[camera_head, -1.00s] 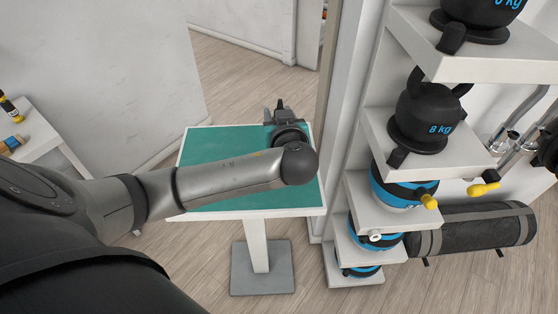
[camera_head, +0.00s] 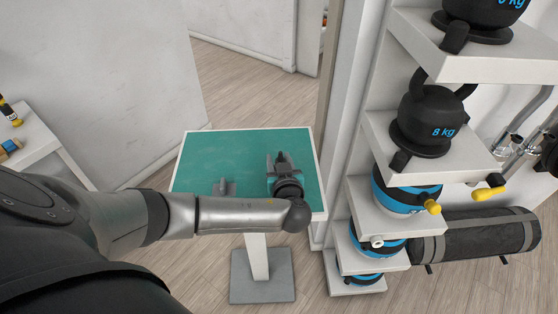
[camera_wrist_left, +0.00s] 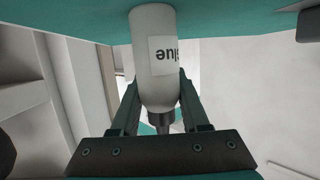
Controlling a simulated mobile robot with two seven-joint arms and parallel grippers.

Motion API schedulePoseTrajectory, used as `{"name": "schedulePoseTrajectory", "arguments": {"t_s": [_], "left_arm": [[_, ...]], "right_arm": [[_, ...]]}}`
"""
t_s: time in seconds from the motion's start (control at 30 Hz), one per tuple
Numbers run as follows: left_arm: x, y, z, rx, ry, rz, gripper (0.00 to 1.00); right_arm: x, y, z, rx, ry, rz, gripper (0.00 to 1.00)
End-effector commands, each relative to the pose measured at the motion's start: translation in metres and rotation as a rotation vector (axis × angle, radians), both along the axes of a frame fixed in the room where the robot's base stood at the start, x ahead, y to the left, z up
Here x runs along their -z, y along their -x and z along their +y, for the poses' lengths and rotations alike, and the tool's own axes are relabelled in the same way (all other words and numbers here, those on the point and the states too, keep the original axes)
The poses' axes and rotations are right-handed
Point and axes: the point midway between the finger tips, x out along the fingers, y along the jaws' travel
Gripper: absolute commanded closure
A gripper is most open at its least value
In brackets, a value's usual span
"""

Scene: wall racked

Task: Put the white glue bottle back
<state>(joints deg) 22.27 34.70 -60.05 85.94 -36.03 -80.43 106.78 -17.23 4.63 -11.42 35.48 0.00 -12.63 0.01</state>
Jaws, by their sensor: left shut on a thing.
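My left gripper (camera_head: 283,158) is over the right part of the green-topped table (camera_head: 240,145) in the head view. In the left wrist view its two fingers (camera_wrist_left: 160,105) are shut around the white glue bottle (camera_wrist_left: 153,45), near its narrow nozzle end. The label shows upside down there. The bottle's wide end reaches the green surface at the top of that view; I cannot tell whether it touches. The bottle is hidden in the head view. My right gripper is not in view.
A small grey fixture (camera_head: 224,187) stands on the table left of my gripper. A white rack (camera_head: 395,157) with kettlebells (camera_head: 432,120) rises close on the right. A white side table (camera_head: 35,145) with small items is at the left. The table's far left is clear.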

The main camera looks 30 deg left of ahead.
Motion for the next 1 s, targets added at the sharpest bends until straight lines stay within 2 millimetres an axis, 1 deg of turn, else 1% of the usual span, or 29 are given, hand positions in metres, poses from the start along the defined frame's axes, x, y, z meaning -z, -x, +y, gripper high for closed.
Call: {"name": "schedulePoseTrajectory", "arguments": {"t_s": [0.17, 0.27, 0.3, 0.53, 0.87, 1.0], "left_arm": [[-0.001, 0.0, 0.0, 0.0, 0.0, -0.001, 1.0], [0.003, 0.0, 0.0, 0.0, 0.001, -0.001, 1.0], [0.002, 0.0, 0.0, 0.0, 0.001, 0.001, 0.51], [0.001, 0.0, 0.0, 0.0, 0.0, 0.0, 0.25], [-0.002, 0.0, 0.0, -0.001, -0.001, 0.001, 0.25], [-0.004, 0.011, -0.01, 0.002, 0.002, 0.003, 0.25]], "right_arm": [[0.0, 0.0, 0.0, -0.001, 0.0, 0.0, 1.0], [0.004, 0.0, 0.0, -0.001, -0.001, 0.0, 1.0], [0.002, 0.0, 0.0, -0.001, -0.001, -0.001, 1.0], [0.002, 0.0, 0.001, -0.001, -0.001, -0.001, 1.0], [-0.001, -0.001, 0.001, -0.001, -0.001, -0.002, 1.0], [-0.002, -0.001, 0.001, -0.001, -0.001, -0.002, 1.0]]}}
